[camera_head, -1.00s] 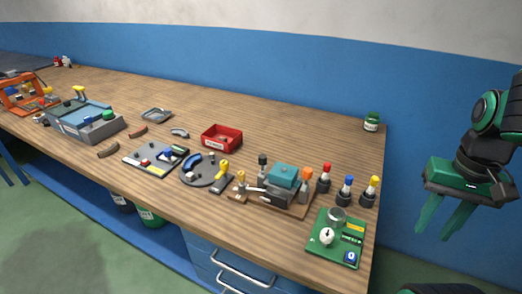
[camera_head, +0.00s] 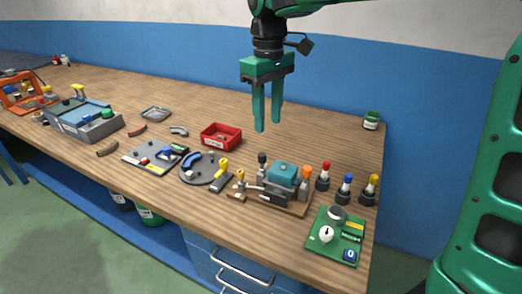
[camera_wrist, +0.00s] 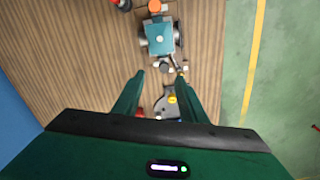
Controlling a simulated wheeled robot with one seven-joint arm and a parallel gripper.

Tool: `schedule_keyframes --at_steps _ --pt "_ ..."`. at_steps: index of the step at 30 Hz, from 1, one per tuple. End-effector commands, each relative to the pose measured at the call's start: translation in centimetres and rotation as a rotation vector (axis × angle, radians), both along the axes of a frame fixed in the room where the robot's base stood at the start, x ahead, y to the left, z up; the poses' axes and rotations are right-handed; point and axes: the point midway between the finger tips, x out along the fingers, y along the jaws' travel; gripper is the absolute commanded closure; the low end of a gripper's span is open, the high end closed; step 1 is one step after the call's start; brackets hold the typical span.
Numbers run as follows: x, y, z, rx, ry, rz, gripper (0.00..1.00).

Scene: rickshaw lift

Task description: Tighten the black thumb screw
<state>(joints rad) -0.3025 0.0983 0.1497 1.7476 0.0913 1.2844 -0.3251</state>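A fixture with a teal block (camera_head: 284,175) stands on a wooden base near the right front of the bench. A dark knob that looks like the black thumb screw (camera_head: 262,159) stands upright at its left back side; a dark piece (camera_wrist: 165,67) at the same end shows small in the wrist view. An orange knob (camera_head: 306,173) and a tan-yellow knob (camera_head: 240,175) are also on this fixture. My gripper (camera_head: 268,125) points down above the bench, higher than the fixture and apart from it. Its two green fingers are spread, with nothing between them.
Red, blue and yellow-topped tools in dark stands (camera_head: 345,190) and a green panel with a dial (camera_head: 335,236) are right of the fixture. A red bin (camera_head: 221,137) stands behind left. A round grey plate (camera_head: 197,172) lies to the left.

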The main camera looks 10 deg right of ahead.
Motion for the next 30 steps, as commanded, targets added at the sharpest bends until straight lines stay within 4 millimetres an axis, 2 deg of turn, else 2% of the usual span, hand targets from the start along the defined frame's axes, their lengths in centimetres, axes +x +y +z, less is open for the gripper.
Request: schedule_keyframes --at_steps 1,3,7,21,30 --pt "0.2 0.9 0.0 0.003 0.001 0.022 0.62" --pt "0.3 1.5 -0.1 0.004 0.003 0.036 0.62" --pt "0.3 1.6 -1.3 0.004 0.006 0.040 0.62" --pt "0.3 1.3 -8.9 0.004 0.005 0.035 0.62" --pt "0.3 1.3 -10.7 0.004 0.003 0.034 0.62"
